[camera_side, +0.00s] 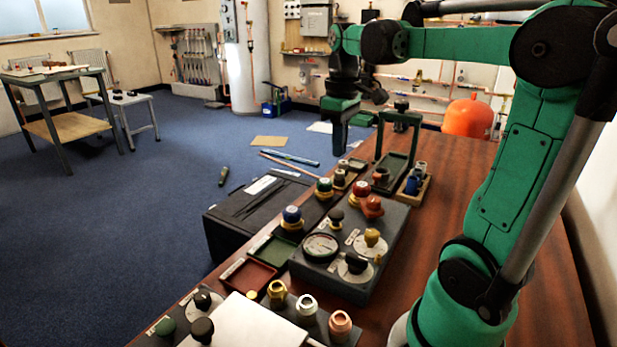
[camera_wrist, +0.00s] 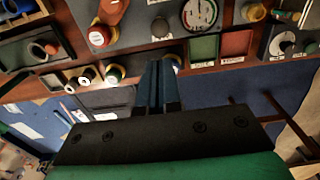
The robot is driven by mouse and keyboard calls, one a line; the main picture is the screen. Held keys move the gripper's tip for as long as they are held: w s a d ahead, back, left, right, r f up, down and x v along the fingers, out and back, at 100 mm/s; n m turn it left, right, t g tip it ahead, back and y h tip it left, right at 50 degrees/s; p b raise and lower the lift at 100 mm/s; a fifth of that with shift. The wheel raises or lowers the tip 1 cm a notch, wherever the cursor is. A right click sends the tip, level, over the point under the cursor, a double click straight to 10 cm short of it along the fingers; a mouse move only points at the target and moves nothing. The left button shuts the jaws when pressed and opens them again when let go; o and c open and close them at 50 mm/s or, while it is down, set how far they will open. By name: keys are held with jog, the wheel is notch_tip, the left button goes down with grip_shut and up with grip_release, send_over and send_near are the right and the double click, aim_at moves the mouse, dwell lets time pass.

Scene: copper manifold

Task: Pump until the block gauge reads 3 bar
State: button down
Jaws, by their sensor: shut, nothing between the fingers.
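The block (camera_side: 398,222) is a dark grey slab on the wooden bench. Its round white-faced gauge (camera_side: 321,247) sits at the block's near left corner. The gauge also shows at the top of the wrist view (camera_wrist: 200,14); its reading is too small to make out. Beside it are a black knob on a pale dial (camera_side: 357,263), a yellow knob (camera_side: 372,237), a small black knob (camera_side: 336,217) and red-orange fittings (camera_side: 372,206). I cannot tell which part is the pump. My gripper (camera_side: 340,152) points down, shut and empty, above the bench's far left edge, apart from the block.
A green arch (camera_side: 400,117) stands over a dark tray behind the block. Capped fittings (camera_side: 292,218) line the block's left side. Green and red trays (camera_side: 248,276) lie near the front. A black case (camera_side: 245,215) is left of the bench. Bare bench (camera_side: 450,190) lies right of the block.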

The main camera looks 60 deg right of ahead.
aim_at(336, 213)
notch_tip(336, 213, up, 2)
dwell(0.5)
notch_tip(336, 213, down, 14)
dwell(0.7)
jog(key=shift+f, duration=1.05)
jog(key=shift+r, duration=0.1)
notch_tip(336, 213, up, 14)
